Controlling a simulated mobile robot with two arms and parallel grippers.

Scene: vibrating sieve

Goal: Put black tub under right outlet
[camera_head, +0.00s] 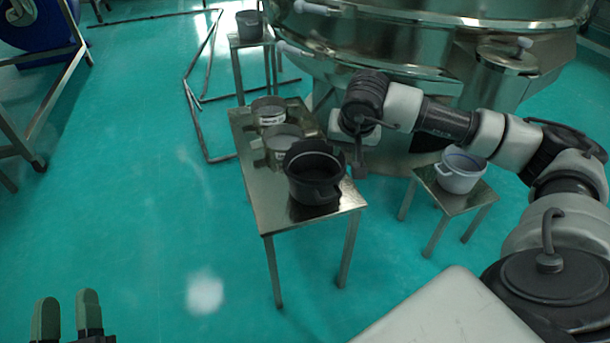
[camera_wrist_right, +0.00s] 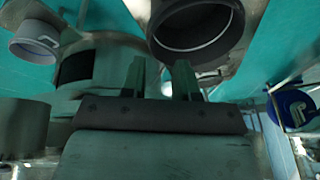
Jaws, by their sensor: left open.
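The black tub (camera_head: 315,176) stands upright at the front end of a metal table (camera_head: 290,228). In the right wrist view the black tub (camera_wrist_right: 196,28) shows at the top, its dark round mouth toward the camera. My right gripper (camera_head: 360,168) is just to the right of the tub in the head view. Its two fingers (camera_wrist_right: 162,80) are apart, with nothing clearly between them; the right-hand finger is close to the tub's rim. My left gripper (camera_head: 67,318) is open and empty at the lower left, far from the tub. I cannot make out the right outlet; my right arm covers part of the machine.
The metal sieve (camera_head: 400,45) fills the upper right. Two metal containers (camera_head: 284,145) (camera_head: 268,110) stand behind the tub. A white tub (camera_head: 461,170) stands on a small table (camera_head: 452,198) to the right. A grey tub (camera_head: 250,24) stands on a back stand. Floor at left front is clear.

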